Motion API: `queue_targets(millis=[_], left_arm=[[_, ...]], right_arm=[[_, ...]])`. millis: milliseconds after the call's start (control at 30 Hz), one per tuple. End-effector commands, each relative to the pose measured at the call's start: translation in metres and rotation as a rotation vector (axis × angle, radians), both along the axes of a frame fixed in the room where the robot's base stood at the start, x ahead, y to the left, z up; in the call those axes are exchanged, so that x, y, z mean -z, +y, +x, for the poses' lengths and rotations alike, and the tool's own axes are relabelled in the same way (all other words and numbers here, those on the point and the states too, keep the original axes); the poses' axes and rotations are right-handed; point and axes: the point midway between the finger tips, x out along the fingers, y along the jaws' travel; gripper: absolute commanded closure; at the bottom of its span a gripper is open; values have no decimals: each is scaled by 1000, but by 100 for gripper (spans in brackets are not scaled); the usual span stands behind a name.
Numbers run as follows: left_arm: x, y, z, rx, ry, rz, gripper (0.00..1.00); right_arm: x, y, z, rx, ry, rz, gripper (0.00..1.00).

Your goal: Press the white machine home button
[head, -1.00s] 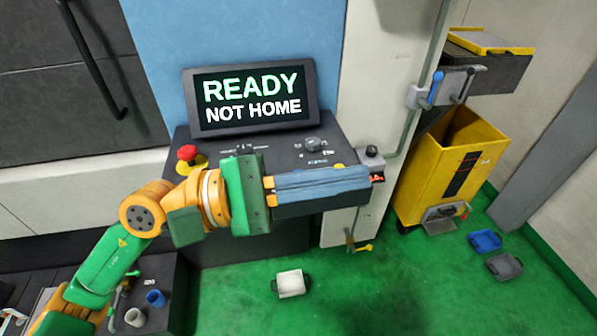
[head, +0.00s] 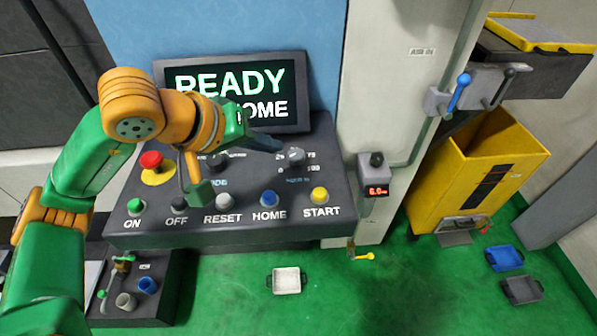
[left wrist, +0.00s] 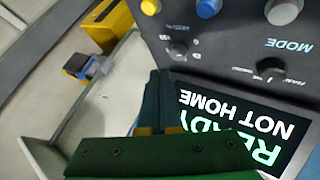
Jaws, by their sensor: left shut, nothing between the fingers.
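The control panel (head: 150,225) carries a row of labelled buttons. The button above the word HOME (head: 269,201) is blue, between the white-grey RESET button (head: 224,201) and the yellow START button (head: 319,195). In the left wrist view the blue button (left wrist: 208,8) shows upside down at the top edge. My left gripper (head: 276,146) is shut and empty above the back of the panel, covering part of the screen. It is apart from the blue button, above and behind it. In the left wrist view its fingers (left wrist: 156,78) lie together. My right gripper is in neither current view.
The screen (head: 230,85) reads READY and partly hidden text ending in HOME. A red emergency button (head: 151,161) and a dial (head: 292,157) rise from the panel. A small box with a red display (head: 376,190) stands at right. A yellow bin (head: 470,165) is farther right.

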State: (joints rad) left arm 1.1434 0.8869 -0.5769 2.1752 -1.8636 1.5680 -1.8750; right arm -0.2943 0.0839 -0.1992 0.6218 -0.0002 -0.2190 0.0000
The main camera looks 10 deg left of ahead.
Motion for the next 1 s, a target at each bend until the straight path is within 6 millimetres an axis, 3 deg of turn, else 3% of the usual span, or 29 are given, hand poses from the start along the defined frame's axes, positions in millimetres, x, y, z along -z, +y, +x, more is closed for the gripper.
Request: queue_targets(millis=[467,1000], left_arm=[[6,0,0,1,1,-2,100],[81,0,-1,1,0,-2,100]], right_arm=[[5,5,-7,2,14,7,43],[64,4,-6,0,8,5,43]])
